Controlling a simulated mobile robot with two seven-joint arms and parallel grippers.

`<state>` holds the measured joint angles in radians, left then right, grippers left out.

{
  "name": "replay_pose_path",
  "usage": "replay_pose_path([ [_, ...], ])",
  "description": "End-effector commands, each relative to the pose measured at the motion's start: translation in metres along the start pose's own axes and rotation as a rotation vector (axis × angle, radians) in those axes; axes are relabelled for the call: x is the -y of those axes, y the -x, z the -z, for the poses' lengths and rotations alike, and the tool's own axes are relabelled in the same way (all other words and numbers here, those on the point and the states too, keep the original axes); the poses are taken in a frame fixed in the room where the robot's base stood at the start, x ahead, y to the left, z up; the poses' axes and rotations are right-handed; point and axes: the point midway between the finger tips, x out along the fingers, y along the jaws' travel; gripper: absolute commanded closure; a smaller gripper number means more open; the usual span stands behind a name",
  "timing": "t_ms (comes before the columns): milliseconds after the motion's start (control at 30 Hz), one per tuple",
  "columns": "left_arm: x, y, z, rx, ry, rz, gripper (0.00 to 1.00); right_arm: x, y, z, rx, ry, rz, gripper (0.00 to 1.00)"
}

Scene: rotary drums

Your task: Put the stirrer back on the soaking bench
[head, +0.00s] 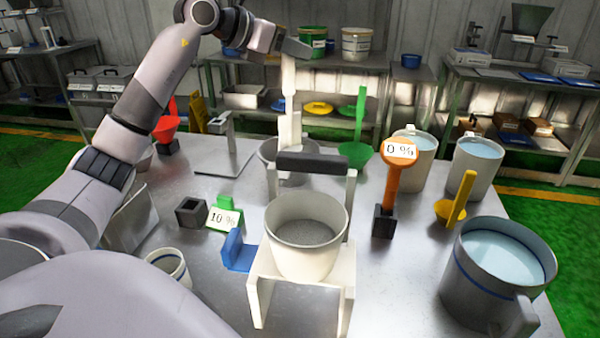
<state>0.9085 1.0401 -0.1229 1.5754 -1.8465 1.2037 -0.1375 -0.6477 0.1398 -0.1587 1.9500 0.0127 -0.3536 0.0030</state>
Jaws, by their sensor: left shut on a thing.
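My left gripper (291,47) is high over the far part of the near steel bench (390,275), shut on the top of a pale stirrer (289,90). The stirrer hangs nearly upright, with its wider lower part pointing down. Its lower end overlaps a grey pot (266,152) behind the dark-handled stand; I cannot tell whether it is inside the pot. No label shows which bench is the soaking bench. My right gripper is out of view.
A cream pot (306,235) sits on a white stand with a dark crossbar (312,163). Shelves with tubs stand behind.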

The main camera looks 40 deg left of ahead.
Motion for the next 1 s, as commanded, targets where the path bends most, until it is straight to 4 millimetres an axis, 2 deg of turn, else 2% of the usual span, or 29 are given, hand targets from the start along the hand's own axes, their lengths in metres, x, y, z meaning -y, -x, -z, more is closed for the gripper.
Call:
replay_pose_path([
  [300, 0.001, -0.023, 0.055, -0.005, 0.002, 0.003, 1.00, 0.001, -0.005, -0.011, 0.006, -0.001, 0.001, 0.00],
  [700, 0.001, -0.052, 0.127, -0.003, 0.002, 0.002, 1.00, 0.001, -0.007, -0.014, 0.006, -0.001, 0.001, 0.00],
  [1000, 0.001, -0.061, 0.148, -0.002, 0.002, 0.002, 1.00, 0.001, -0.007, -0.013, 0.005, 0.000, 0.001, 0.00],
])
